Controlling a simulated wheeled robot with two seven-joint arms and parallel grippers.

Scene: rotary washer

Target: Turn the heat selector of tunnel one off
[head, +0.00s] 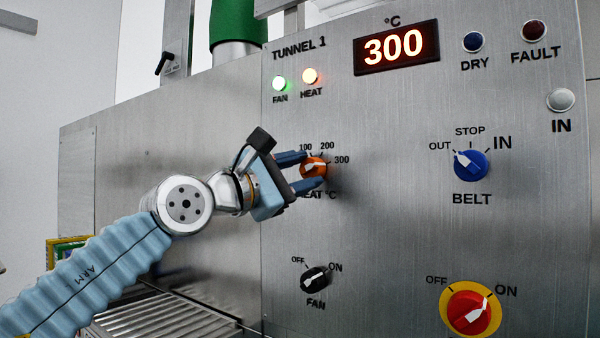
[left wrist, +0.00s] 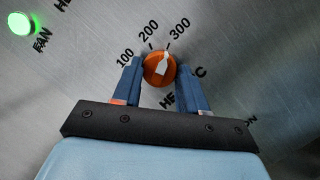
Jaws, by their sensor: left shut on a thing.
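The heat selector of tunnel one is an orange round knob (head: 313,167) with a white pointer, on the steel panel below the TUNNEL 1 label. In the left wrist view the knob (left wrist: 159,68) sits between my fingers, its pointer toward the 300 mark. My left gripper (head: 308,170) is shut on the knob, one finger on each side. The OFF mark is hidden behind the gripper. The display (head: 395,47) reads 300. My right gripper is not in view.
The green FAN lamp (head: 279,83) is lit. A black FAN knob (head: 315,279) is below the heat knob. A blue BELT knob (head: 470,165) and a red-yellow main switch (head: 470,308) stand to the right. A roller conveyor (head: 165,315) lies at lower left.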

